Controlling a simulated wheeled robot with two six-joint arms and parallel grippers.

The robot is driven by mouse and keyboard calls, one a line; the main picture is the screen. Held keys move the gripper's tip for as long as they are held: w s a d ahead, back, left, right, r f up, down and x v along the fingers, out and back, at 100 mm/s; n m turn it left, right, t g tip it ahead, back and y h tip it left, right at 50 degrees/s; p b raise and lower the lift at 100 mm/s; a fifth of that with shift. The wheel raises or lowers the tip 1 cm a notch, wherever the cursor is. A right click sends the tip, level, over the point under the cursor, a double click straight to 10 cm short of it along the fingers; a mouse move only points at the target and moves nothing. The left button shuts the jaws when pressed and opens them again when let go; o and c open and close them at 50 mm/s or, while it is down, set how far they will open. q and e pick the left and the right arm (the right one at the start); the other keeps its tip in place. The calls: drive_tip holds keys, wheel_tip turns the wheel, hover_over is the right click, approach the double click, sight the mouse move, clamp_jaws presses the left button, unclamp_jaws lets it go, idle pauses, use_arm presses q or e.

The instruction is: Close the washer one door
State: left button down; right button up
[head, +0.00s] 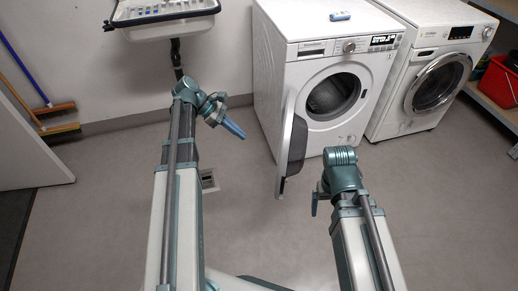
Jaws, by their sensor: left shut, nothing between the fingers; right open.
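The white washer on the left (270,62) stands against the wall with its round drum opening (332,96) uncovered. Its door (292,140) is swung wide open on the left side and seen nearly edge-on, reaching toward me. My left gripper (234,129) is shut and empty, left of the door and apart from it. My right gripper (314,203) is open, in front of the washer and lower right of the door's bottom end. It is mostly hidden by my own wrist, and I see no contact with the door.
A second white machine (400,118) stands close on the right with its door closed. A sink with a rack (165,22) hangs at the upper left. Brooms lean at the left wall. A red bucket (500,82) sits on a right-hand shelf. The grey floor before the washer is clear apart from a small floor drain (208,180).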

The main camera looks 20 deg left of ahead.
use_arm(q)
drive_tip(key=d+r+b+x, duration=0.2)
drive_tip(key=b+x, duration=0.4)
drive_tip(key=x, duration=0.6)
drive_tip(key=shift+w+d+f+b, duration=0.25)
drive_tip(key=shift+f+b, duration=0.05)
drive_tip(key=shift+b, duration=0.1)
